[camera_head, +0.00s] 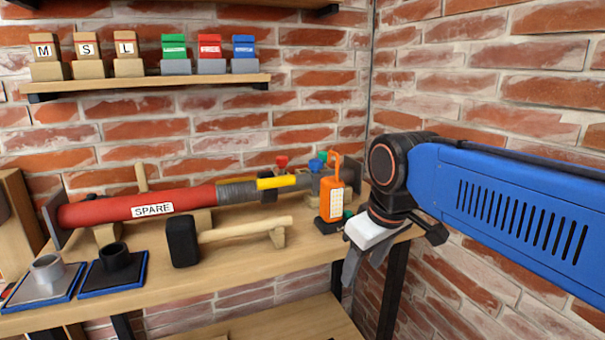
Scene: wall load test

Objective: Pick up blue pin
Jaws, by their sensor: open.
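A small blue object (317,163), which looks like the blue pin, stands at the right end of the bench, behind the pipe's end and left of an orange lantern (332,201). Its lower part is hidden. A similar red pin (281,162) stands to its left. My gripper (362,268) points down at the bench's right front edge, in front and to the right of the lantern. Its fingers are apart, with nothing seen between them.
A red pipe marked SPARE (150,207) lies along the bench (230,262). A black-headed mallet (184,242) rests in front of it. A wall shelf (150,83) holds labelled blocks. Brick walls meet behind the bench.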

